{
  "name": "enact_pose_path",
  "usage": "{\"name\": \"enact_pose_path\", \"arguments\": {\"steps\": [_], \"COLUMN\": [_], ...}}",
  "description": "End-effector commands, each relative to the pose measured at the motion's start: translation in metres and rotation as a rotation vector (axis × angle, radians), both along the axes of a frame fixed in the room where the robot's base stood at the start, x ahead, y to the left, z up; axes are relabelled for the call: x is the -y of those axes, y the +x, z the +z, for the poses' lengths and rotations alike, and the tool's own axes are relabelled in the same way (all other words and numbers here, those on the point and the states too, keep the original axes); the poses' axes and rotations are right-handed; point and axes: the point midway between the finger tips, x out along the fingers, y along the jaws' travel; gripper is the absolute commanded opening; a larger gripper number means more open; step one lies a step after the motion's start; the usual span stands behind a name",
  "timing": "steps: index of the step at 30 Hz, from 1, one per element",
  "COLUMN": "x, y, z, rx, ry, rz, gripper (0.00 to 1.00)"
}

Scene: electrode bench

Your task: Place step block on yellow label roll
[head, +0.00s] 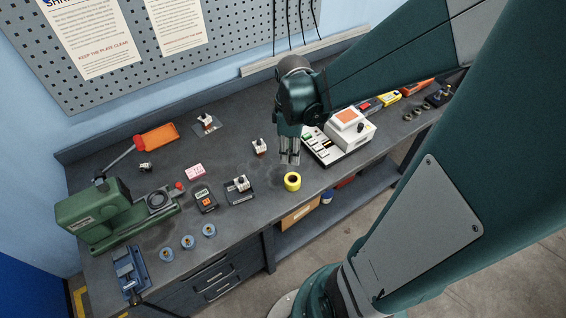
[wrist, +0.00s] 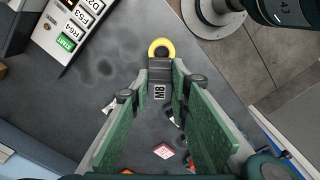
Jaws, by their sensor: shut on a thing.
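The yellow label roll (head: 292,181) lies on the dark bench near its front edge, with its round opening facing up. It also shows in the wrist view (wrist: 168,42), just beyond my fingertips. My gripper (head: 289,158) points down above and slightly behind the roll in the head view. In the wrist view my gripper (wrist: 160,82) is shut on a small dark block with an "M8" label (wrist: 160,91), which I take for the step block. The block's far end overlaps the roll in that view; I cannot tell whether they touch. The block is not clear in the head view.
A white machine with buttons (head: 345,135) stands close to the right of my gripper. A meter-like device (head: 240,190) and a black handheld one (head: 205,200) lie to the left. A green machine (head: 105,215) stands far left. Bench around the roll is clear.

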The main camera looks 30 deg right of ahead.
Motion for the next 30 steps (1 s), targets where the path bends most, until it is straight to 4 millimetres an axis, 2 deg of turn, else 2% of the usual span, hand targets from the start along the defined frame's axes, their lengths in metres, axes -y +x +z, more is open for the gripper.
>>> {"name": "enact_pose_path", "arguments": {"steps": [4,17,23,30], "x": [0.002,0.002,0.002,0.002], "y": [-0.007,-0.007,-0.007,-0.007], "z": [0.0,-0.002,-0.015,-0.04], "rx": [0.0,0.0,0.0,0.0], "ry": [0.0,0.0,0.0,0.0], "rz": [-0.009,-0.009,-0.009,-0.009], "gripper": [0.02,0.02,0.02,0.02]}}
